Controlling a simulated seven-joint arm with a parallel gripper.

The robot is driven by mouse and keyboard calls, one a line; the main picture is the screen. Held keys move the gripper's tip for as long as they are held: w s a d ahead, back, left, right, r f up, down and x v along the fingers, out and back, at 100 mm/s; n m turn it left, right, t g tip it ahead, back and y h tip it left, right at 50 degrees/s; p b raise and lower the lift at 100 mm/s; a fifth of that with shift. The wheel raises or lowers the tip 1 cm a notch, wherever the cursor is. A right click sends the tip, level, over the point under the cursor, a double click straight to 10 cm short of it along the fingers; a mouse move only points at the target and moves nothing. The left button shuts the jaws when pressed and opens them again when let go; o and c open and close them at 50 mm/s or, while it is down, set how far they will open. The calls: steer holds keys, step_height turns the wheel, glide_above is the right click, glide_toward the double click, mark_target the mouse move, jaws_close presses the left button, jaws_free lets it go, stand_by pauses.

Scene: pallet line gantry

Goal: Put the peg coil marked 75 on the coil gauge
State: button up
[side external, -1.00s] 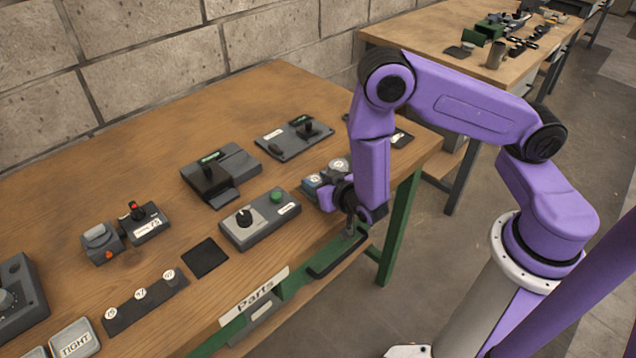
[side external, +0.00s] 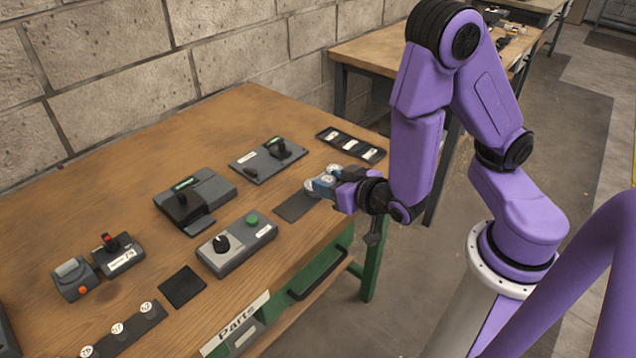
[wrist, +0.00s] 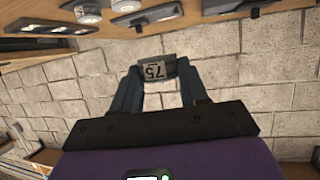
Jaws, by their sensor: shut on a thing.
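My gripper (side external: 326,184) is over the right part of the bench, pointing roughly level toward the block wall. In the wrist view its two blue-grey fingers (wrist: 158,82) are shut on a dark piece with a white label reading 75 upside down, the peg coil (wrist: 157,69). In the side view the fingers and wrist partly hide the held piece. Whether it touches anything there cannot be told. Several devices stand on the bench; I cannot tell which is the coil gauge. One has a red-tipped lever and a white label (side external: 120,257).
A knob box with a green button (side external: 237,245) stands near the front edge. Behind are a dark stepped device (side external: 195,202) and a lever plate (side external: 268,160). A dark slotted tray (side external: 351,145) lies at back right. Dark pads (side external: 296,205) and (side external: 182,286) are bare.

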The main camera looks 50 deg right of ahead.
steer(key=shift+s+d+r, duration=0.1)
steer(key=shift+s+r, duration=0.2)
steer(key=shift+s, duration=0.35)
steer(key=shift+s+d+r, duration=0.15)
steer(key=shift+s+r, duration=0.15)
steer(key=shift+s, duration=0.4)
steer(key=shift+s+d+r, duration=0.1)
steer(key=shift+s+r, duration=0.2)
steer(key=shift+s, duration=0.35)
steer(key=w+d+n+y, duration=0.1)
steer(key=w+d, duration=0.2)
steer(key=w, duration=0.4)
steer(key=w+d+n+y, duration=0.1)
steer(key=w+d+y, duration=0.15)
steer(key=w, duration=0.45)
steer(key=m+h, duration=0.2)
steer(key=h, duration=0.1)
glide_toward(334, 178)
steer(key=x, duration=0.5)
steer(key=shift+w+a, duration=0.15)
steer(key=shift+w, duration=0.25)
steer(key=shift+s+r+h, duration=0.1)
steer(key=shift+s+h, duration=0.15)
steer(key=shift+s, duration=0.35)
steer(key=shift+w, duration=0.1)
